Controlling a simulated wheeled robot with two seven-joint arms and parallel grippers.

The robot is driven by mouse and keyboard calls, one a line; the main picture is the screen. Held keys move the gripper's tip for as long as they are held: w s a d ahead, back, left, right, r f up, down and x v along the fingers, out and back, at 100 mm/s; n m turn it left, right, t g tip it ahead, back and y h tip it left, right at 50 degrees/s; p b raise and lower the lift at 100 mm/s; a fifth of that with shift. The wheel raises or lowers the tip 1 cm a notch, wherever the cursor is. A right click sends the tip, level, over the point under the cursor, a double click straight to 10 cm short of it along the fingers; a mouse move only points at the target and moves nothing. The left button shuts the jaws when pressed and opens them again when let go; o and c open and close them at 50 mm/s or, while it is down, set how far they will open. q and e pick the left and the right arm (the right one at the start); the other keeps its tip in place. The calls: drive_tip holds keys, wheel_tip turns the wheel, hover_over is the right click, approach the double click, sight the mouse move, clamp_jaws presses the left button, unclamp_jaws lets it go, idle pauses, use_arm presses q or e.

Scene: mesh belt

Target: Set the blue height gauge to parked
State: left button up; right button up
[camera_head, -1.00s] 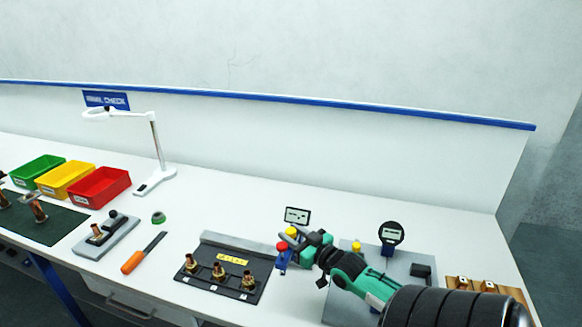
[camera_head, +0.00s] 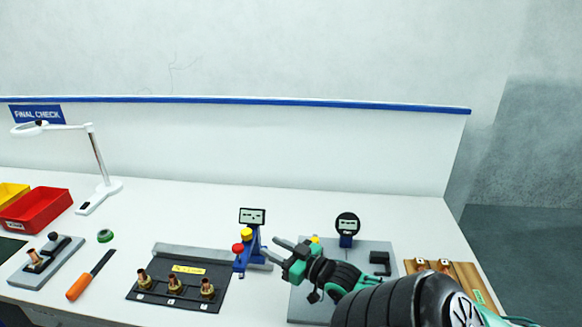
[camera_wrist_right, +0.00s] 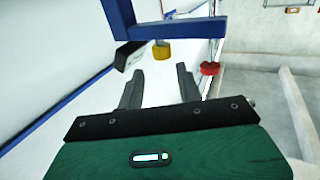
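The blue height gauge (camera_head: 254,242) stands upright on the bench, with a small display (camera_head: 252,216) on top, a yellow knob (camera_head: 247,235) and a red knob (camera_head: 238,248). My right gripper (camera_head: 276,250) is just right of the gauge, its fingers pointing toward it. In the right wrist view the fingers (camera_wrist_right: 160,84) are apart with nothing between them. The yellow knob (camera_wrist_right: 162,50) shows beyond the fingertips, the red knob (camera_wrist_right: 210,68) to their right, and the blue frame (camera_wrist_right: 180,29) above. I cannot tell whether any finger touches the gauge. My left gripper is not in view.
A black plate (camera_head: 150,289) with several brass fittings lies left of the gauge. A round-dial gauge (camera_head: 346,226) stands on a grey plate (camera_head: 375,247) behind my right arm. A wooden block (camera_head: 459,276) is at right. An orange-handled tool (camera_head: 80,287) lies further left.

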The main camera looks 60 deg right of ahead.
drive_tip(key=shift+s+a+b, duration=0.15)
drive_tip(key=shift+s+b, duration=0.35)
drive_tip(key=shift+s, duration=1.85)
